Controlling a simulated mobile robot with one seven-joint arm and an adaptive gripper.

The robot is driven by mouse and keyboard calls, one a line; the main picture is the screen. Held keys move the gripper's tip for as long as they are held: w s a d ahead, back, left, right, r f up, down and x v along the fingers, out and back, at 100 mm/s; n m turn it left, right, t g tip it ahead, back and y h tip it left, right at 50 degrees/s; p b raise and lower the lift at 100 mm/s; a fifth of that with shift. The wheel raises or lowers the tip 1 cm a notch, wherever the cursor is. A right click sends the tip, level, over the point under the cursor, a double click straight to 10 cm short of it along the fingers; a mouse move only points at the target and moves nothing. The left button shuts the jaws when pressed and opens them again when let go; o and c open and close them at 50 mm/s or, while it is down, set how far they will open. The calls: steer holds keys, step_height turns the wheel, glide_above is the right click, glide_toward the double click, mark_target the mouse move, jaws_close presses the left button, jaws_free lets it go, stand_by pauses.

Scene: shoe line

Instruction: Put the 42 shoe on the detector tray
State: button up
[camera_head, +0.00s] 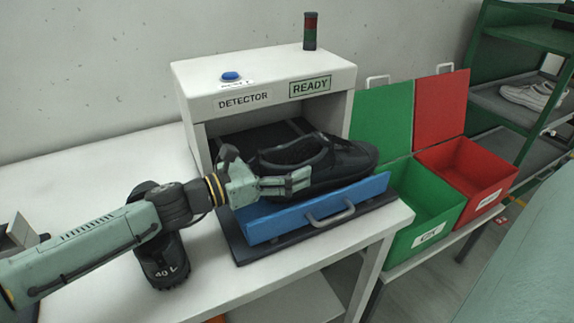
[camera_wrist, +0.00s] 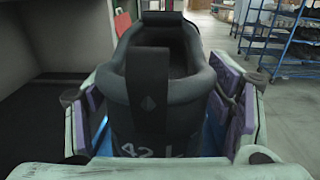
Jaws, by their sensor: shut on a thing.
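The black 42 shoe (camera_head: 335,165) is over the blue detector tray (camera_head: 300,220), which is pulled out in front of the detector (camera_head: 262,85). In the wrist view the shoe (camera_wrist: 160,85) shows its heel with "42 L" on it. My gripper (camera_head: 298,182) is shut on the shoe's heel end, with a purple-padded finger on each side (camera_wrist: 168,118). The shoe looks level and low over the tray; I cannot tell whether its sole touches it. The detector's sign reads READY.
A green bin (camera_head: 428,205) and a red bin (camera_head: 468,170) with raised lids stand at right. A green shelf (camera_head: 520,100) holds light shoes. A blue button (camera_head: 231,76) tops the detector.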

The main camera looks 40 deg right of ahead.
steer(key=shift+f, duration=0.15)
steer(key=o, duration=1.5)
steer(key=shift+f, duration=0.1)
steer(key=shift+o, duration=0.2)
steer(key=shift+s, duration=0.1)
